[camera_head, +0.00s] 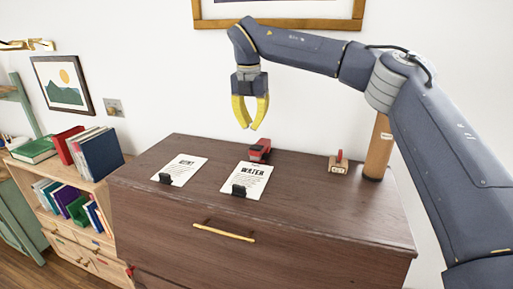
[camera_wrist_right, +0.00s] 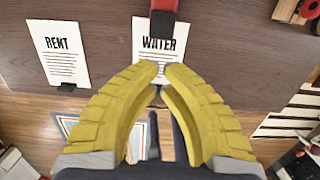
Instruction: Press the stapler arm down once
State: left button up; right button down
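A small red stapler (camera_head: 260,149) sits on the dark wooden cabinet top (camera_head: 310,195), at the far edge of the WATER sheet (camera_head: 247,178). In the right wrist view the stapler (camera_wrist_right: 163,14) is cut off at the top edge, and its dark front end overlaps the sheet's top. My right gripper (camera_head: 250,127) hangs fingers-down above the stapler, apart from it. In the right wrist view its yellow fingertips (camera_wrist_right: 163,68) meet with nothing held between them. The stapler's far end is out of the wrist view. My left gripper is not in view.
A RENT sheet (camera_head: 181,168) with a black clip lies left of the WATER sheet. A wooden block with a red handle (camera_head: 339,163) and an upright wooden cylinder (camera_head: 379,148) stand at the right. A bookshelf (camera_head: 45,200) is at the left.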

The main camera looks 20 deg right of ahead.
jog(key=shift+r, duration=0.8)
jog(key=shift+a, duration=0.1)
